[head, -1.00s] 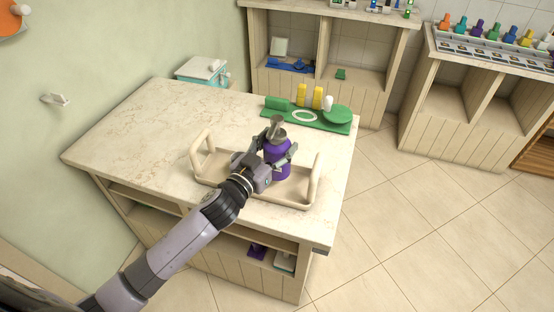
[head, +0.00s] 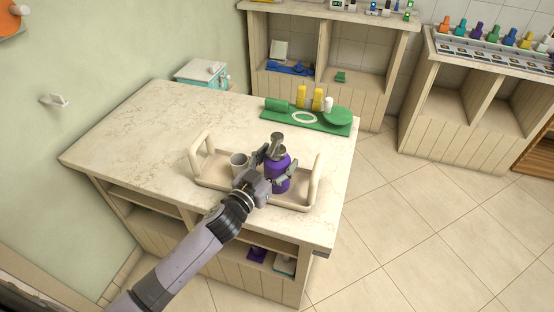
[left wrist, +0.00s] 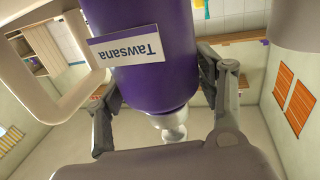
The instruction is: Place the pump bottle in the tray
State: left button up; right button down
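The pump bottle (head: 279,174) is purple with a grey pump top, upright over the right half of the beige tray (head: 215,180). I cannot tell whether its base touches the tray floor. My left gripper (head: 275,165) has its fingers on both sides of the bottle, shut on it. In the left wrist view the bottle (left wrist: 150,75) appears upside down, with a white "Tawsana" label, between the fingers (left wrist: 165,95). A tray handle (left wrist: 85,85) loops beside it. My right gripper is not in view.
A grey cup (head: 238,163) stands in the tray, left of the bottle. The counter's left side (head: 150,130) is clear.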

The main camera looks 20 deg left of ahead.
pick_arm(q)
jog(key=shift+o, duration=1.2)
jog(key=shift+r, duration=0.25)
jog(key=shift+s+a+f, duration=0.1)
jog(key=shift+s+f, duration=0.05)
jog(key=shift+s, duration=0.2)
jog(key=b+v, duration=0.1)
jog(key=v, duration=1)
jog(key=shift+s, duration=0.2)
jog(key=shift+a, duration=0.1)
